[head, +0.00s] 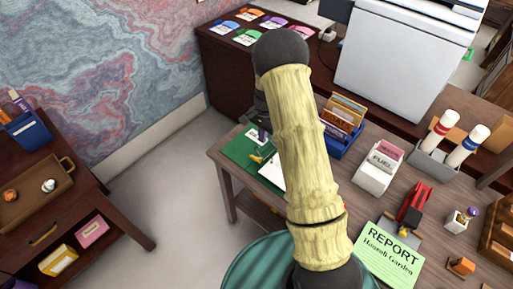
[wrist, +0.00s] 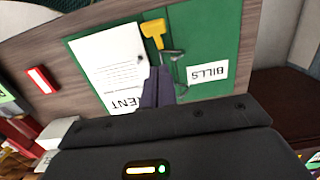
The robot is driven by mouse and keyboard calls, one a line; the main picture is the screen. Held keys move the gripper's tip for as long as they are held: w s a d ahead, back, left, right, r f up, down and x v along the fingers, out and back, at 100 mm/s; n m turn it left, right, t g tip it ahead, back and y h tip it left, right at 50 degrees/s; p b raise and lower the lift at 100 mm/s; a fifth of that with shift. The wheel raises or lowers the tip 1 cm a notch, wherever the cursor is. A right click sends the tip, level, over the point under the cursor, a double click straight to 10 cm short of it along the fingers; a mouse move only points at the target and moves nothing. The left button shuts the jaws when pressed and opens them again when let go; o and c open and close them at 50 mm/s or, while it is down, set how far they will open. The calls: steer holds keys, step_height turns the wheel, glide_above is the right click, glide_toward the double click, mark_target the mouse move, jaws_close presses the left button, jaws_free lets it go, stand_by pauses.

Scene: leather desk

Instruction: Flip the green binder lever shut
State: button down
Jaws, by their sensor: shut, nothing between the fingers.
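The green binder (head: 237,152) lies open at the far left corner of the desk; it also shows in the wrist view (wrist: 222,40). Its yellow lever (wrist: 154,30) and metal rings (wrist: 173,54) lie between a white sheet (wrist: 108,62) on the left and a BILLS label (wrist: 207,73) on the right. The lever shows small in the head view (head: 256,159). My gripper (wrist: 160,72) is shut and empty, its tips over the binder near the rings and lever. I cannot tell whether the tips touch it. My arm covers part of the binder in the head view.
A blue file box (head: 347,142), a white FUEL box (head: 378,170), a red stapler-like thing (head: 414,205) and a green REPORT sheet (head: 392,255) are on the desk (head: 345,195). A red-and-white item (wrist: 41,80) lies left of the binder in the wrist view.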

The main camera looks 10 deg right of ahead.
mark_target(257, 158)
steer(key=a+f, duration=0.1)
steer(key=s+f+p, duration=0.1)
steer(key=f, duration=0.1)
steer(key=s+a+f, duration=0.1)
steer(key=f, duration=0.1)
steer(key=shift+a+p, duration=0.3)
steer(key=shift+a, duration=0.05)
steer(key=shift+w, duration=0.15)
